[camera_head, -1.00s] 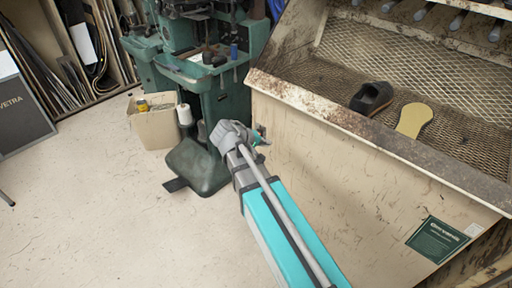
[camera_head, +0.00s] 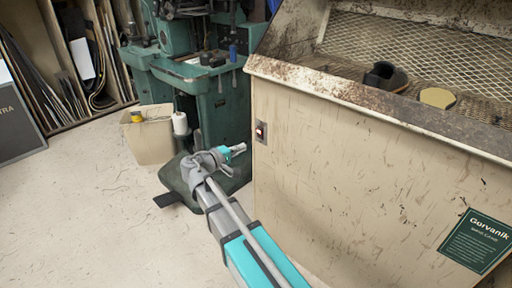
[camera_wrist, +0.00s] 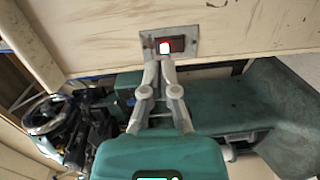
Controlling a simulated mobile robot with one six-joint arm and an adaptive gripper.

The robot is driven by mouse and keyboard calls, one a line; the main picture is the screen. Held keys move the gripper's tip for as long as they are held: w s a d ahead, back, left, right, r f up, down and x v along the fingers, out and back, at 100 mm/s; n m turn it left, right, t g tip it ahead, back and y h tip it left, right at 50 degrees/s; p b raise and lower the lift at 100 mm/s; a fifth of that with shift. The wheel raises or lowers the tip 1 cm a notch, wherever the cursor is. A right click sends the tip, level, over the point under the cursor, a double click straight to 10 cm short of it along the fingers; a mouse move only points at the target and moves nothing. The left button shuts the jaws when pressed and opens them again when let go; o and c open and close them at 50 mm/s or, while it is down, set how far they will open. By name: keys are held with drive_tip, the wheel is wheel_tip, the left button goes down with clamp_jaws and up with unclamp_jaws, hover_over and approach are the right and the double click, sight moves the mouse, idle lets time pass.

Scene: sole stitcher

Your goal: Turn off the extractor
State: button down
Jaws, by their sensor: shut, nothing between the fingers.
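The extractor (camera_head: 340,160) is the large beige cabinet with a mesh bed at right. Its rocker switch (camera_head: 261,132) sits on a metal plate near the upper left corner of the front panel. In the wrist view the switch (camera_wrist: 177,44) is dark red with a bright red and white patch at its left end. My gripper (camera_head: 239,149) is shut and empty, left of and slightly below the switch, with a visible gap in the head view. In the wrist view my gripper's fingertips (camera_wrist: 159,62) appear just below the switch's left end.
A green machine (camera_head: 215,95) stands behind my gripper, its base on the floor. A cardboard box (camera_head: 149,138) and a white spool (camera_head: 180,123) are beside it. A dark shoe (camera_head: 385,77) and a yellow sole (camera_head: 437,97) lie on the mesh. Floor at left is clear.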

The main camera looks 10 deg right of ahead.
sight(259, 131)
drive_tip(key=a+f+b, duration=0.1)
drive_tip(key=w+a+f+t+b, duration=0.1)
drive_tip(key=a+b, duration=0.1)
drive_tip(key=a+f+n+t+h+b, duration=0.1)
drive_tip(key=b, duration=0.1)
drive_tip(key=shift+w+a+f, duration=0.1)
drive_tip(key=shift+w+a, duration=0.15)
drive_tip(key=shift+w, duration=0.05)
drive_tip(key=shift+w+d, duration=0.1)
drive_tip(key=shift+d, duration=0.1)
drive_tip(key=p+x, duration=0.1)
drive_tip(key=x, duration=1.2)
drive_tip(key=shift+w, duration=0.15)
drive_tip(key=shift+w+d, duration=0.1)
drive_tip(key=shift+d, duration=0.15)
drive_tip(key=shift+d+r+p, duration=0.2)
drive_tip(key=shift+p, duration=0.1)
drive_tip(key=shift+a, duration=0.25)
